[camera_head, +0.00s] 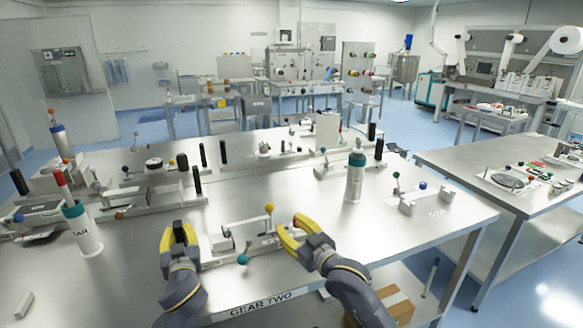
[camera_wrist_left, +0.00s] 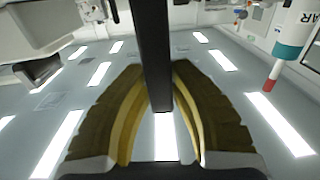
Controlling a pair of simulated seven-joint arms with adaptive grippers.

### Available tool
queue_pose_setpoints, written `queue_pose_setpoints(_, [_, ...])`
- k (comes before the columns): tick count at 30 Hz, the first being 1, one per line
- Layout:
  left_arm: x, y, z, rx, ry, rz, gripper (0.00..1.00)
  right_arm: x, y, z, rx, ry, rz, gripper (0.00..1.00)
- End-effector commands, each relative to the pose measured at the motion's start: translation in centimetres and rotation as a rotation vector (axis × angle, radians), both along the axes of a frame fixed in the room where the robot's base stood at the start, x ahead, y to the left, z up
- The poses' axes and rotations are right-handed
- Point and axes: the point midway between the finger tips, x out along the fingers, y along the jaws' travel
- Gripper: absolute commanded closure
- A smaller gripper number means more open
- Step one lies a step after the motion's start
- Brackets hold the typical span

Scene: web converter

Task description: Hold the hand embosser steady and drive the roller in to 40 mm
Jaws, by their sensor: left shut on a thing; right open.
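The hand embosser (camera_head: 245,233) is, as far as I can tell, the pale low device on the front of the metal table, with a yellow ball knob (camera_head: 269,208) and a teal ball knob (camera_head: 243,259). My left gripper (camera_head: 180,234) is at its left end, shut on a black upright handle. In the left wrist view this dark handle (camera_wrist_left: 152,60) runs between the yellow fingers. My right gripper (camera_head: 289,233) is open at the device's right end, close to the yellow knob. I cannot pick out the roller for certain; the right fingers hide part of that end.
A white bottle with a teal collar (camera_head: 355,178) stands behind my right gripper, and another bottle (camera_head: 82,228) stands at left. Similar devices with black handles (camera_head: 197,180) stand behind. The front-left tabletop (camera_head: 115,285) is mostly clear. A second table (camera_head: 465,165) is at right.

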Motion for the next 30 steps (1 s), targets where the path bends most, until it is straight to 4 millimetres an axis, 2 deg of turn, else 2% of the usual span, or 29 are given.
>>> queue_pose_setpoints(1, [-0.1, -0.1, -0.9, -0.002, 0.019, 0.000, 1.00, 0.0, 0.0, 0.0, 0.000, 0.000, 0.000, 0.63])
queue_pose_setpoints(19, [0.0, 0.0, 0.0, -0.001, 0.012, 0.001, 1.00, 0.0, 0.0, 0.0, 0.000, 0.000, 0.000, 0.63])
queue_pose_setpoints(20, [0.0, 0.0, 0.0, 0.000, 0.011, 0.001, 0.77, 0.0, 0.0, 0.0, 0.000, 0.000, 0.000, 0.63])
queue_pose_setpoints(21, [0.0, 0.0, 0.0, 0.000, 0.010, 0.001, 0.72, 0.0, 0.0, 0.0, 0.000, 0.000, 0.000, 0.63])
queue_pose_setpoints(25, [0.0, 0.0, 0.2, 0.000, 0.008, 0.001, 0.57, 0.0, 0.0, 0.0, 0.000, 0.000, 0.000, 0.63])
queue_pose_setpoints(30, [0.0, 0.0, 0.3, 0.000, 0.005, 0.001, 0.56, 0.0, 0.0, 0.0, 0.000, 0.000, 0.000, 0.63])
